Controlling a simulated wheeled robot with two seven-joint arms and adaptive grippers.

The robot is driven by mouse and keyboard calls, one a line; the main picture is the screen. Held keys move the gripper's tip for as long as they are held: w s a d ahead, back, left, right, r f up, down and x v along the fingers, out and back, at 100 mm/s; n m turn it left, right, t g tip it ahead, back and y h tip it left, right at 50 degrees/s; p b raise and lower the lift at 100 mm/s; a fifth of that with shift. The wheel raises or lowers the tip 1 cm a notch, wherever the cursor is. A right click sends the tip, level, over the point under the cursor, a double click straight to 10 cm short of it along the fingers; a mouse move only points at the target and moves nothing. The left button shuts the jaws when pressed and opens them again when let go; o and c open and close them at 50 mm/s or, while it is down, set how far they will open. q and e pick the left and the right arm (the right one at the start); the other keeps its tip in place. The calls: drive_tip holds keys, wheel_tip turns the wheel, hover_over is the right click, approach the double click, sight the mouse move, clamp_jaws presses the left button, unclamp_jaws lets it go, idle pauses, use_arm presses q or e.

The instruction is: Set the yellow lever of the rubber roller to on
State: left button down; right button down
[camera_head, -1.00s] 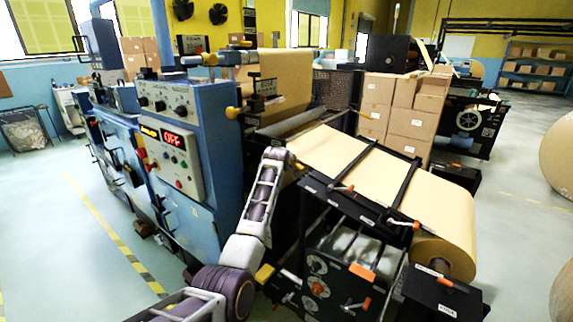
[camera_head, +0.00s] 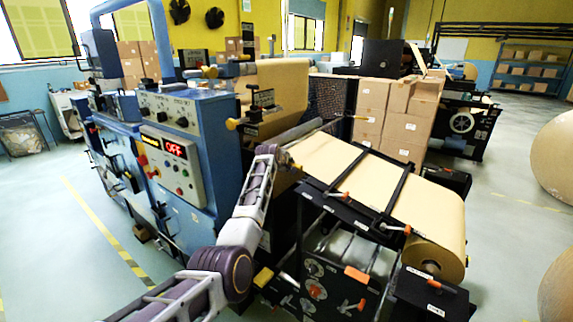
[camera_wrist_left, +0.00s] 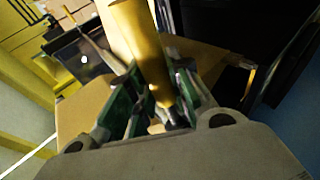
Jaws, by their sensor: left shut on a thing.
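My left arm reaches in from the bottom left of the head view. Its gripper (camera_head: 287,158) is at the left end of the paper table, near the dark roller (camera_head: 300,130); the head view shows little of the fingers. In the left wrist view, the green-padded fingers (camera_wrist_left: 157,88) are shut on a yellow bar-shaped lever (camera_wrist_left: 143,45), which runs up out of the picture. In the head view the lever is mostly hidden by the gripper, and I cannot read its setting. My right gripper is not in view.
A blue machine cabinet with a control panel (camera_head: 168,165) showing red OFF stands left of my arm. The kraft paper roll (camera_head: 440,235) and black frame with orange levers (camera_head: 357,274) are to the right. Stacked cartons (camera_head: 385,125) stand behind. The left floor is open.

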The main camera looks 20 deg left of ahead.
use_arm(q)
drive_tip(key=shift+r, duration=0.15)
drive_tip(key=c, duration=1.3)
unclamp_jaws()
drive_tip(key=shift+s, duration=0.15)
drive_tip(key=v, duration=1.1)
drive_tip(key=shift+s+r, duration=0.15)
drive_tip(key=shift+s, duration=0.1)
drive_tip(key=shift+a, duration=0.1)
